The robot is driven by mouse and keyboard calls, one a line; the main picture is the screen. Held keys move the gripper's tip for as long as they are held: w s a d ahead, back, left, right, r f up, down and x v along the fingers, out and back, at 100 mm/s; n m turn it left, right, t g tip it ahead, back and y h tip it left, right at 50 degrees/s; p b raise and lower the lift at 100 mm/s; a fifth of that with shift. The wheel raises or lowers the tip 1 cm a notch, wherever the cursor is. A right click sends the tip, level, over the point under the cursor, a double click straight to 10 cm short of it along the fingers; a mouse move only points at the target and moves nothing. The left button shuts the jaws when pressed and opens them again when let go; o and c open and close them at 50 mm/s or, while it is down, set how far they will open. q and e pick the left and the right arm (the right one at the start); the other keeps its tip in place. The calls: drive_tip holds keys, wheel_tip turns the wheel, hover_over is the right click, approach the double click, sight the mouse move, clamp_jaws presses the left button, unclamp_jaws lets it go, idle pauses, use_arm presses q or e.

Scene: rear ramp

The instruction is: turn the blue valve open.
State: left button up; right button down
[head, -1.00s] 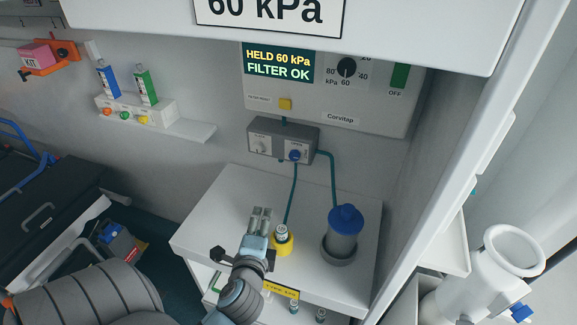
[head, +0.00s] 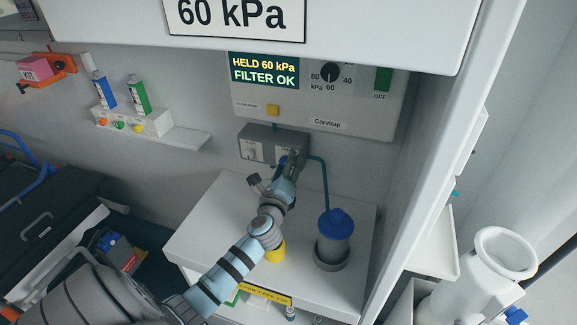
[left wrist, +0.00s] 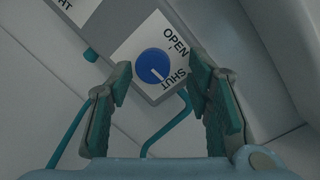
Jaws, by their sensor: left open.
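The blue valve (left wrist: 153,65) is a round knob on a plate marked OPEN and SHUT. Its short white mark points toward the SHUT side. In the head view the blue valve (head: 283,159) sits on the grey valve box (head: 258,141) and is partly hidden by my left gripper. My left gripper (head: 291,163) is in front of the valve. In the left wrist view my left gripper (left wrist: 160,70) is open, its two fingers apart on either side of the knob in the picture. I cannot tell whether they touch it. My right gripper is not in view.
A panel (head: 352,121) reading HELD 60 kPa hangs above the box. Below, a white cabinet top (head: 213,220) carries a blue-lidded canister (head: 335,238) and a yellow-based item (head: 275,252). A teal tube (head: 326,185) runs down from the box's right side.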

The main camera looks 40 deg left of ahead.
use_arm(q)
drive_tip(key=shift+s+a, duration=0.15)
drive_tip(key=shift+s, duration=0.05)
drive_tip(key=shift+s+a, duration=0.2)
drive_tip(key=shift+a, duration=0.1)
drive_tip(key=c, duration=0.6)
clamp_jaws()
drive_tip(key=shift+d, duration=0.1)
